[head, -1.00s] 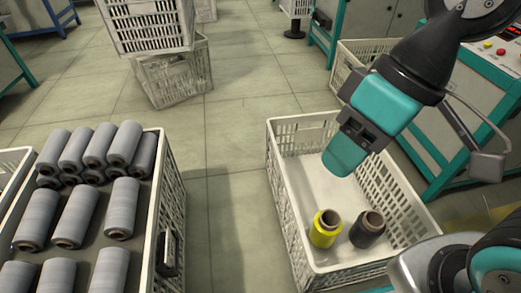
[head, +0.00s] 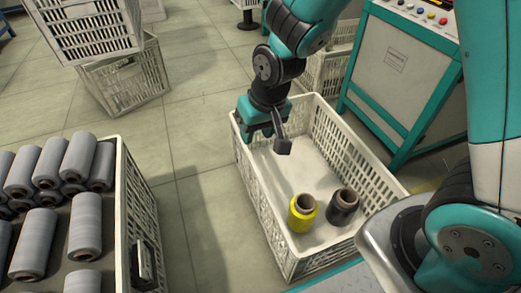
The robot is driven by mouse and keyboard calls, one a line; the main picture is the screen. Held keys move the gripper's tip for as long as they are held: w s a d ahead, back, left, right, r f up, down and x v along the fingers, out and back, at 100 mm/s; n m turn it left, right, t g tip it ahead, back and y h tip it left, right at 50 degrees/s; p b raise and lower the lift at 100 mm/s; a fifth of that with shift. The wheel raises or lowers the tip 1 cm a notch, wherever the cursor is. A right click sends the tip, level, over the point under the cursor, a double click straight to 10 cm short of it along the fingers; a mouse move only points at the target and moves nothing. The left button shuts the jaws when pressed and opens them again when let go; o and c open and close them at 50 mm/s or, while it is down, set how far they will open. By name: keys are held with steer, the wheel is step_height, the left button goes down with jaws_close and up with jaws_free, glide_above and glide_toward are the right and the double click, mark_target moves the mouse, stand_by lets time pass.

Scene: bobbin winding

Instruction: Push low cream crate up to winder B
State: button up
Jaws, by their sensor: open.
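A low cream crate (head: 262,222) with slatted walls stands on the floor in the middle of the head view. It holds a yellow spool (head: 302,213) and a dark spool (head: 343,207) at its near end. My gripper (head: 261,132) is open and points down at the crate's far left corner.
A taller crate (head: 137,215) full of grey spools stands at the near left, with a floor gap between. Another cream crate (head: 325,72) stands beside the machine. Stacked crates (head: 125,85) stand at the back left. Yellow floor marking (head: 428,186) shows at the right.

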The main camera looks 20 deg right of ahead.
steer(key=m+t+h, duration=0.1)
steer(key=h, duration=0.1)
glide_above(255, 173)
steer(key=s, duration=0.3)
step_height(255, 173, down, 11)
steer(key=shift+w+d+r, duration=0.1)
steer(key=shift+d+r, duration=0.1)
steer(key=shift+d, duration=0.1)
steer(key=b+x, duration=0.9)
steer(key=x, duration=0.8)
steer(key=shift+a+f, duration=0.1)
steer(key=shift+f, duration=0.15)
jaws_close()
